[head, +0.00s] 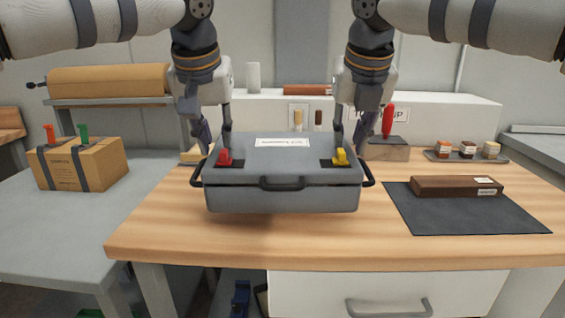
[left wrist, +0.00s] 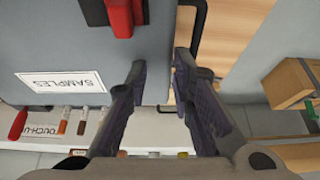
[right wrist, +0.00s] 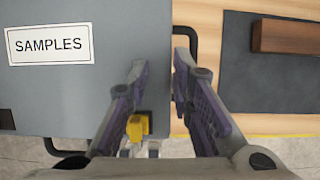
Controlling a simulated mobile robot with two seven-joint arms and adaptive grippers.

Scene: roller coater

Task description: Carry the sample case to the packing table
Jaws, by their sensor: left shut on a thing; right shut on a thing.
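The sample case (head: 283,197) is a grey, flat box with a white SAMPLES label, a red latch, a yellow latch and black handles. It is level and appears to hang just above the wooden bench. My left gripper (head: 217,146) is shut at its left side handle, also seen in the left wrist view (left wrist: 195,35). My right gripper (head: 351,147) is shut at its right side handle, seen in the right wrist view (right wrist: 188,40). The fingers partly hide both grips. A grey table (head: 60,235) stands to the left, probably the packing table.
A strapped carton (head: 78,165) stands on the grey table's back part; its front is clear. On the wooden bench (head: 160,235), a dark mat (head: 450,222) bears a brown block (head: 440,187). Small sample jars (head: 468,149) and a red-handled tool (head: 388,122) are behind.

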